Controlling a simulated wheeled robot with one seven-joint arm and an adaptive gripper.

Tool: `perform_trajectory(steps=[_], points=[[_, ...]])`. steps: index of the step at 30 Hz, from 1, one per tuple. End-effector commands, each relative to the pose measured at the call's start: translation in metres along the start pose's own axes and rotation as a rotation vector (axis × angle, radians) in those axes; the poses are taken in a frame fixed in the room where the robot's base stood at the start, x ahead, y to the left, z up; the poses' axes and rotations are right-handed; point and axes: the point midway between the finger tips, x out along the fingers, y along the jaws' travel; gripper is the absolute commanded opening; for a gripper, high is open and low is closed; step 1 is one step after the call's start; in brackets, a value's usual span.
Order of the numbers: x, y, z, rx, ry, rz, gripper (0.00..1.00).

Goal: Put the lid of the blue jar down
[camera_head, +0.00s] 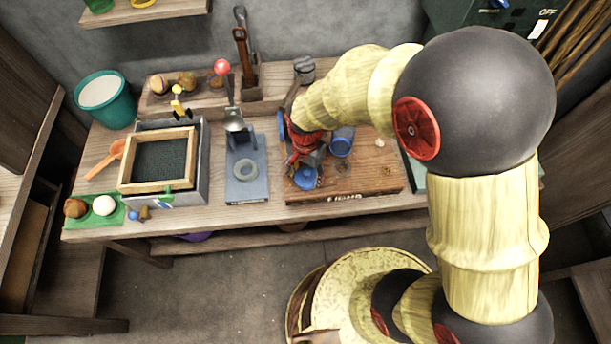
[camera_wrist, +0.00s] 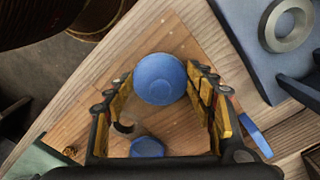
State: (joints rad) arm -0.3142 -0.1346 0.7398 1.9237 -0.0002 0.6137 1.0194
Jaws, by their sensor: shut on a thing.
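The round blue lid (camera_wrist: 160,78) sits between the two fingertips of my gripper (camera_wrist: 159,80) in the wrist view, and the gripper is shut on it. In the head view the lid (camera_head: 306,179) shows below my gripper (camera_head: 306,165), over the left part of the wooden board (camera_head: 375,178). I cannot tell whether it touches the board. The blue jar (camera_head: 342,143) stands on the board to the right of and behind the lid. In the wrist view a part of the jar (camera_wrist: 147,147) shows low in the picture, partly cut off by my gripper.
A blue-grey stand with a metal ring (camera_head: 245,170) is left of the board. Further left is a wood-framed box of dark grains (camera_head: 160,160). A tool block (camera_head: 262,93) stands behind. The board's front right is mostly clear.

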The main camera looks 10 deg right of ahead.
Motion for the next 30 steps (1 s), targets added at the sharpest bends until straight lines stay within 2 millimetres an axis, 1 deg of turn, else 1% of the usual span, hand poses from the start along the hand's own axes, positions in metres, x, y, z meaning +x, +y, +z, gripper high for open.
perform_trajectory(steps=[1,8,12,13,22,30], points=[[0.0053,0.0000,0.0001,0.000,0.000,0.000,0.36],[0.0042,-0.0003,0.0000,0.000,0.001,-0.001,0.36],[0.0077,-0.0001,0.0001,0.000,0.000,0.000,0.36],[0.0075,-0.0002,0.0000,0.000,0.000,-0.001,0.56],[0.0070,-0.0001,0.0001,0.000,0.000,-0.001,0.73],[0.0067,-0.0002,0.0000,0.000,0.001,-0.001,0.73]])
